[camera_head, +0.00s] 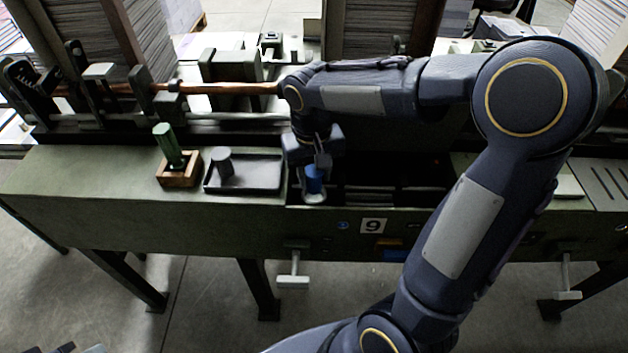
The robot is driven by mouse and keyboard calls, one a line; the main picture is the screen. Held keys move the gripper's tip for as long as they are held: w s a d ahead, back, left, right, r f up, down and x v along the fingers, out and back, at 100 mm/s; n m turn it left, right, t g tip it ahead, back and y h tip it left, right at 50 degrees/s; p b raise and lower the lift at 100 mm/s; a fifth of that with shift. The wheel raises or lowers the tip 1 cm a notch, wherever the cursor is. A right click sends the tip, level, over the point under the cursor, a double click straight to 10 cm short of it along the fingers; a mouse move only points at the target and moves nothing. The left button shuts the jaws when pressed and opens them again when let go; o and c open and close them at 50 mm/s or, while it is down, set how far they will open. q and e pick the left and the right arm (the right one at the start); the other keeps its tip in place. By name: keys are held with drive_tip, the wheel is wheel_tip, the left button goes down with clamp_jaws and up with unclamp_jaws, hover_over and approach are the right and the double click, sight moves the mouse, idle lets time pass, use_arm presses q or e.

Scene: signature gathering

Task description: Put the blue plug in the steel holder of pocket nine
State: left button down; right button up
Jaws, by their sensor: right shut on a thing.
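The blue plug (315,178) is upright near the front edge of the green machine, to the upper left of the plate marked 9 (373,226). My right gripper (319,163) points down and is shut on its upper part. A pale round rim, the steel holder (314,199), shows directly beneath the plug. The plug's lower end meets this rim in the picture; I cannot tell how deep it sits. The gripper hides the plug's top.
A green cylinder (167,144) leans in a wooden block (179,172) at the left. Beside it, a dark tray (262,176) holds a grey cylinder (222,163). Paper stacks (372,27) and a copper-coloured rod (225,88) stand behind. My right arm covers much of the right side.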

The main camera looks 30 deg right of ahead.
sight(314, 185)
drive_tip(key=shift+w+d+f, duration=0.1)
drive_tip(key=shift+w+f, duration=0.1)
drive_tip(key=shift+f, duration=0.8)
drive_tip(key=shift+w+d+f, duration=0.1)
drive_tip(key=shift+w+f, duration=0.05)
drive_tip(key=shift+f, duration=0.8)
drive_tip(key=shift+f+b, duration=0.4)
drive_tip(key=shift+b, duration=0.1)
drive_tip(key=o, duration=1)
drive_tip(key=shift+r, duration=0.1)
